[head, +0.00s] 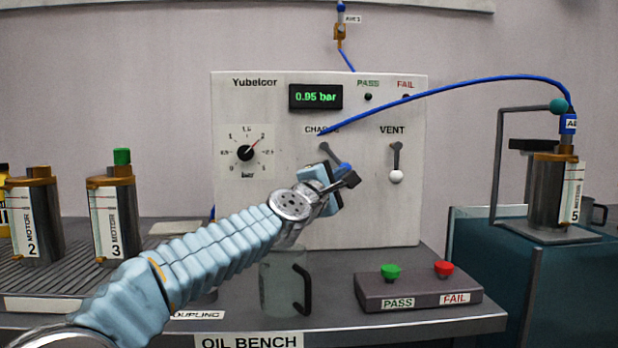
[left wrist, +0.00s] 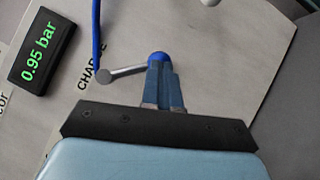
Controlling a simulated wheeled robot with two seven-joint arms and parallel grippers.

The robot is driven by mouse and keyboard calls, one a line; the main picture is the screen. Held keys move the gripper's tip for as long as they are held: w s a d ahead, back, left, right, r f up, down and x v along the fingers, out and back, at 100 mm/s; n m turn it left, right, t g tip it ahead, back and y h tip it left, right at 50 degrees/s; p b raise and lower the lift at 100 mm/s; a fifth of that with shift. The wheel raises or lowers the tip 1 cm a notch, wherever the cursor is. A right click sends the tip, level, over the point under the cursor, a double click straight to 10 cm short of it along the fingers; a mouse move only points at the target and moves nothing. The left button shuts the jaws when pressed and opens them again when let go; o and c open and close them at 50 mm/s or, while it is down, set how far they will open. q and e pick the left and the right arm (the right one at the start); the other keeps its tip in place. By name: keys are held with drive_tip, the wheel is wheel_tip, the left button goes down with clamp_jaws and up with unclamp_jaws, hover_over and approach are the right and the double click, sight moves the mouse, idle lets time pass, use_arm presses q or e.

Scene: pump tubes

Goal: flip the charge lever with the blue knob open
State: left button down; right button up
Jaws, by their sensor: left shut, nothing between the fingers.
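The charge lever (head: 328,152) is a grey arm on the white panel (head: 290,220), under the CHARGE label. From its pivot it slants down to the right in the head view. Its blue knob (left wrist: 158,57) shows at the lever's end in the left wrist view, just past my fingertips. My left gripper (head: 343,167) is shut and empty, with its fingertips at the knob; I cannot tell whether they touch it. The gripper partly hides the knob in both views. My right gripper is not in view.
The vent lever (head: 396,160) with a white knob hangs down to the right. A blue hose (head: 450,83) arches across the panel to a motor (head: 548,190) at right. The display (head: 316,97) reads 0.95 bar. A clear mug (head: 280,285) and button box (head: 418,290) stand below.

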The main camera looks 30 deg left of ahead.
use_arm(q)
drive_tip(key=shift+w+d+r, duration=0.15)
drive_tip(key=shift+w+d, duration=0.05)
drive_tip(key=shift+d, duration=0.1)
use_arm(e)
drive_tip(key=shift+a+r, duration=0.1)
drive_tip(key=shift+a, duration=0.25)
use_arm(q)
drive_tip(key=shift+d, duration=0.1)
drive_tip(key=shift+w+d+r+n+t, duration=0.4)
drive_tip(key=shift+w+d+r+n, duration=0.15)
drive_tip(key=shift+d+r+n, duration=0.25)
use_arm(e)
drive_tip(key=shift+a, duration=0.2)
use_arm(q)
drive_tip(key=b+v, duration=0.4)
drive_tip(key=v, duration=0.9)
drive_tip(key=shift+s, duration=0.45)
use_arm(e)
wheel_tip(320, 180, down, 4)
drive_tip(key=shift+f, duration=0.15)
